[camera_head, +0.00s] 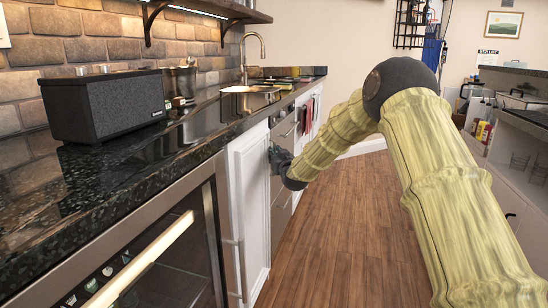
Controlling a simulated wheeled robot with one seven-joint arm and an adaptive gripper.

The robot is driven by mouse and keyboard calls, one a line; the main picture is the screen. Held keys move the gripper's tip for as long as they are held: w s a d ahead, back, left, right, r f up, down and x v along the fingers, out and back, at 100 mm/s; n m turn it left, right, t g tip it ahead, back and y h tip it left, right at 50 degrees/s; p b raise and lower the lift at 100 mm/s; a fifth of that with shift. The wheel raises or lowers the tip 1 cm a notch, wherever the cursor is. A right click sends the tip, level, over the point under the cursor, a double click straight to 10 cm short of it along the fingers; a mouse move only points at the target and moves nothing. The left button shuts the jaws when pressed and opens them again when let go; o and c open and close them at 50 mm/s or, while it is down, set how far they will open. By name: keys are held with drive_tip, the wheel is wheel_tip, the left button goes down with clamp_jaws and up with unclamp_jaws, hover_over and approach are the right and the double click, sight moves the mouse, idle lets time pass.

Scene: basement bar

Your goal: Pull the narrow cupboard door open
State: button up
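The narrow cupboard door (254,205) is a tall white panel under the dark counter, between the glass-fronted cooler and the steel-fronted drawers. It looks flush with the cabinet fronts, though a small gap would be hard to see. A thin metal bar handle (240,267) shows low at its left edge. My gripper (276,158) is small and dark at the end of my arm, near the door's upper right edge and the steel front beside it. It is well above and beyond the handle. Whether it touches a front, and how its fingers stand, cannot be told.
The glass-fronted cooler (170,270) with a long pale handle fills the lower left. A black speaker (105,105) and a sink tap (254,52) stand on the counter (95,185). Wooden floor (335,235) is clear between this counter and the right-hand one.

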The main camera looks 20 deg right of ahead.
drive_tip(key=shift+w, duration=0.65)
clamp_jaws()
drive_tip(key=shift+s+r, duration=0.1)
